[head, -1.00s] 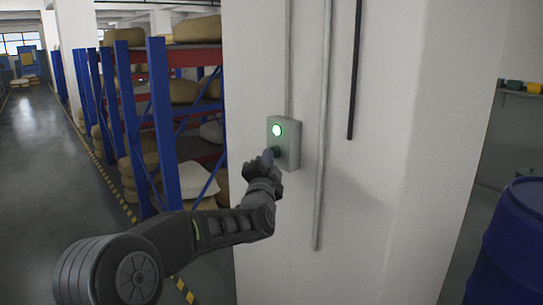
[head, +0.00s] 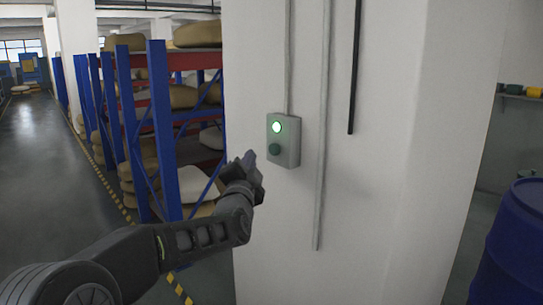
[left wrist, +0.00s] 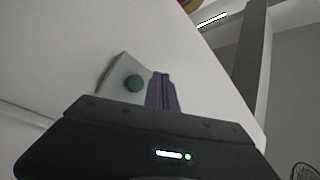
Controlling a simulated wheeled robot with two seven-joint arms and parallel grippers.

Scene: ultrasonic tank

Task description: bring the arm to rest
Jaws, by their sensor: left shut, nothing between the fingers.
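My left gripper (head: 248,160) is shut and empty. In the head view it is just left of and below the control box, with a gap between its fingertips and the box. The grey control box (head: 289,152) is fixed on the white pillar. Its upper lamp (head: 277,127) glows green, and a dark green button (head: 274,149) sits below it. In the left wrist view the closed purple-grey fingers (left wrist: 161,92) point toward the pillar beside the green button (left wrist: 134,83). My right gripper is in neither view.
The white pillar (head: 380,220) carries vertical conduits. A blue and red rack (head: 162,130) with sacks stands to the left. A blue drum (head: 515,245) stands at the lower right. The aisle (head: 40,180) at the far left is clear.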

